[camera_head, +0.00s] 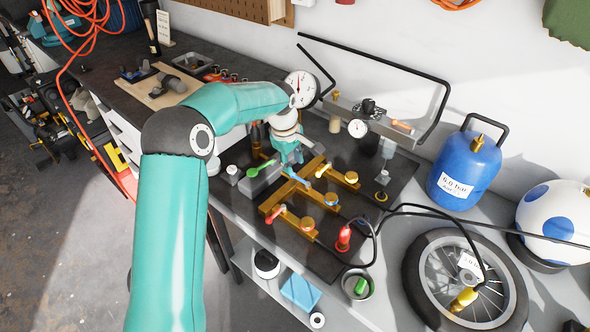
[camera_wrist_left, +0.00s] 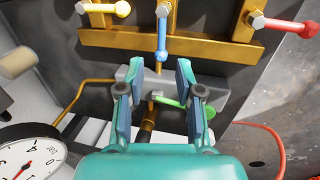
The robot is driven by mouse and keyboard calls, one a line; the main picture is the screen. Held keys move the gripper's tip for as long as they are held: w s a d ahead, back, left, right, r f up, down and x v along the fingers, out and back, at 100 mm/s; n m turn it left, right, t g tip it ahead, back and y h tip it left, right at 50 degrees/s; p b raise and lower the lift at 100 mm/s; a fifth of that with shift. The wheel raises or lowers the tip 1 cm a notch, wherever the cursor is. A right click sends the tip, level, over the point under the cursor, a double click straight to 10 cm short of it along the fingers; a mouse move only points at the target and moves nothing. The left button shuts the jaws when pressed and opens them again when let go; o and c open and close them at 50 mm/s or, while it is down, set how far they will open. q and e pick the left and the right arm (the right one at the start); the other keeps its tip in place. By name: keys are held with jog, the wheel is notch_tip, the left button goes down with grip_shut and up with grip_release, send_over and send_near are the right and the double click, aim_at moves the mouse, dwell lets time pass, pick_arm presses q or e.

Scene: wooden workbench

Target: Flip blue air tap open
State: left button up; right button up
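The blue air tap (camera_head: 297,178) has a short blue lever on a brass manifold (camera_head: 285,195) in the middle of the black panel. In the left wrist view the blue tap (camera_wrist_left: 162,35) lies straight ahead, its lever along the brass pipe and its rounded end toward me. My left gripper (camera_head: 290,158) is just behind the tap in the head view. In the wrist view my left gripper (camera_wrist_left: 157,70) has its fingers apart, one on each side of the pipe, with nothing held. The lever's end is just beyond the fingertips. My right gripper is not in view.
A green lever (camera_wrist_left: 185,105) sits close by the right finger. A yellow tap (camera_wrist_left: 108,8) and a red tap (camera_wrist_left: 290,25) flank the blue one.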

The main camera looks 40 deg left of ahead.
pick_arm(q)
notch_tip(320, 180, up, 7)
jog(key=s, duration=0.1)
jog(key=shift+s, duration=0.15)
jog(key=shift+f, duration=0.15)
dwell(0.4)
